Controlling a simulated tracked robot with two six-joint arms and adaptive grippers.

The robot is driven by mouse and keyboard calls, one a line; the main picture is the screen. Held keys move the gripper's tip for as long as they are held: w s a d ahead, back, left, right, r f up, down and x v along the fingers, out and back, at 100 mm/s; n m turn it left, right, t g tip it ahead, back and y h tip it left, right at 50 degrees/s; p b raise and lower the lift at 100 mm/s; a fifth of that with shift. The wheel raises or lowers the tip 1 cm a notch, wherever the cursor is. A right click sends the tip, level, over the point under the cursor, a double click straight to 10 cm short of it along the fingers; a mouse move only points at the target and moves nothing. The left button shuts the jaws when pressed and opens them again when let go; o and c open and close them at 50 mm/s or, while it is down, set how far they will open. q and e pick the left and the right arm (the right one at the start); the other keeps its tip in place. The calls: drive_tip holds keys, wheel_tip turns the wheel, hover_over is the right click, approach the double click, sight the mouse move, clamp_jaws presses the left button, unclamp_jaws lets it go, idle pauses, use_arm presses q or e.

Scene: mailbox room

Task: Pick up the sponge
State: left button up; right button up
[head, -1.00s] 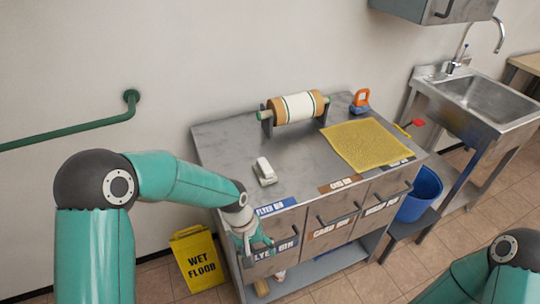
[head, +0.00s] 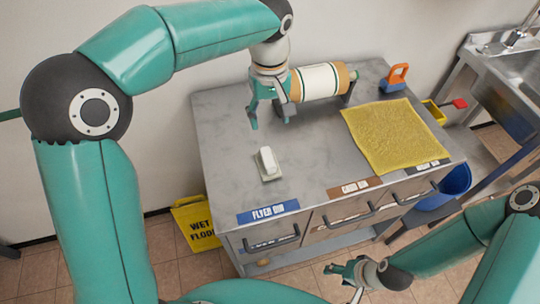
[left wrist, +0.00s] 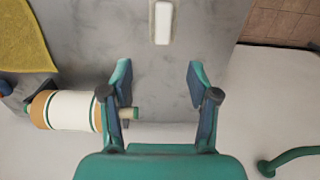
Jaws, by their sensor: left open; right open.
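A small white block (head: 267,160) with a pale greenish base, the likeliest sponge, lies on the grey metal cabinet top (head: 225,130). My left gripper (head: 270,117) is open and empty above the back of the cabinet top, behind the block and beside the paper roll. In the left wrist view its spread fingers (left wrist: 158,68) point towards the block, with a gap between. My right gripper (head: 345,280) is open and empty, low in front of the cabinet.
The paper roll (head: 320,82) stands close right of my left gripper. A yellow textured mat (head: 395,135) and an orange-handled blue item (head: 394,80) lie farther right. A yellow floor sign (head: 195,225) stands left of the cabinet. The cabinet top around the block is clear.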

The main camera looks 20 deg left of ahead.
use_arm(q)
hover_over(268, 157)
wheel_tip(268, 157, down, 10)
drive_tip(key=shift+w+d+f, duration=0.1)
drive_tip(key=shift+w+f, duration=0.05)
wheel_tip(268, 157, down, 4)
drive_tip(key=shift+f+p, duration=0.15)
drive_tip(key=shift+p, duration=0.85)
drive_tip(key=shift+f, duration=0.6)
clamp_jaws()
